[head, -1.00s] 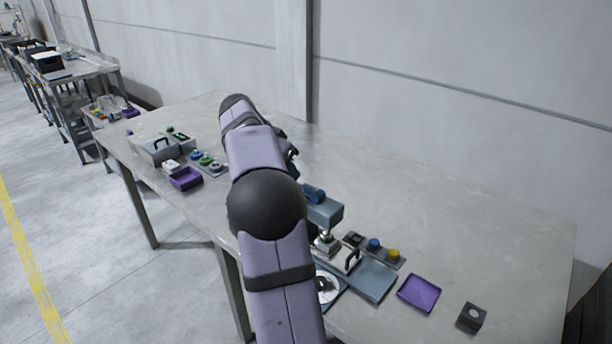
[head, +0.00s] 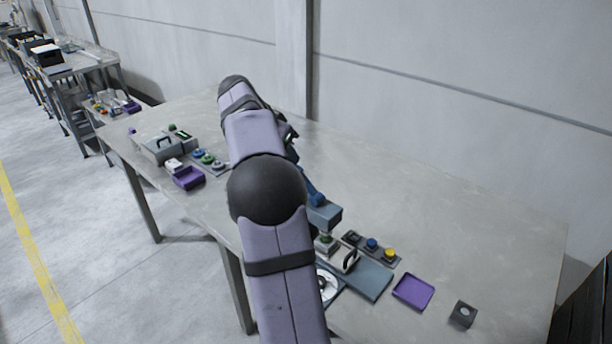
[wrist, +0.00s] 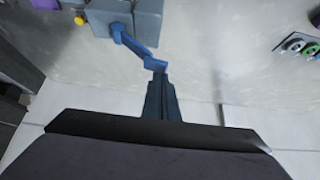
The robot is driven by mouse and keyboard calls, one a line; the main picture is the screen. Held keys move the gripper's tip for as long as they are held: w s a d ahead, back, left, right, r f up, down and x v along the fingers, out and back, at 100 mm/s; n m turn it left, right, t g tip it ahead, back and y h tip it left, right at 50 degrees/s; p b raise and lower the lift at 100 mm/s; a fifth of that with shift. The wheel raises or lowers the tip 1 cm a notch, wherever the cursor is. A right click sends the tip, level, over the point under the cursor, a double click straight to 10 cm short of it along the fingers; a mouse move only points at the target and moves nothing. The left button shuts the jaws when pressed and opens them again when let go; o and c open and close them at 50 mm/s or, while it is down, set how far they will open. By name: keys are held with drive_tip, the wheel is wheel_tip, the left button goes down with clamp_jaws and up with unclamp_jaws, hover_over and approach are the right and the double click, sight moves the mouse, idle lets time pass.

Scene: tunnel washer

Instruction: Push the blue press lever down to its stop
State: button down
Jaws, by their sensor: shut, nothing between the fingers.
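The blue press lever (wrist: 132,42) comes out of the grey-blue press head (wrist: 145,20) at the top of the wrist view and runs toward my gripper. My gripper (wrist: 159,76) is shut and empty, with its tips right at the free end of the lever. They look touching or nearly so; the exact contact is unclear. In the head view the lever (head: 314,194) shows beside my arm, above the press head (head: 325,215). My gripper is hidden behind my arm there.
A panel with blue (head: 371,244) and yellow (head: 390,255) knobs, a grey plate with a black handle (head: 350,260), a purple tray (head: 413,291) and a dark block (head: 463,313) lie near the press. The table toward the wall is clear.

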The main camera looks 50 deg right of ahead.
drive_tip(key=shift+r+p, duration=1.7)
drive_tip(key=shift+r, duration=0.55)
drive_tip(key=s+a+f+n+t+y, duration=0.15)
drive_tip(key=a+f+n, duration=0.35)
drive_tip(key=a, duration=0.6)
drive_tip(key=a+f+n+y, duration=0.2)
drive_tip(key=a+f+n, duration=0.25)
drive_tip(key=a, duration=0.75)
drive_tip(key=s+a+f+n+y, duration=0.1)
drive_tip(key=s+a+f+n, duration=0.3)
drive_tip(key=s+a, duration=0.4)
drive_tip(key=s+a+f+n+g+y, duration=0.1)
drive_tip(key=s+a+f+n+y, duration=0.1)
drive_tip(key=s+a+f+n, duration=0.2)
drive_tip(key=s+a+f, duration=0.3)
drive_tip(key=s+a, duration=0.2)
drive_tip(key=shift+a, duration=0.15)
drive_tip(key=shift+n+g, duration=0.25)
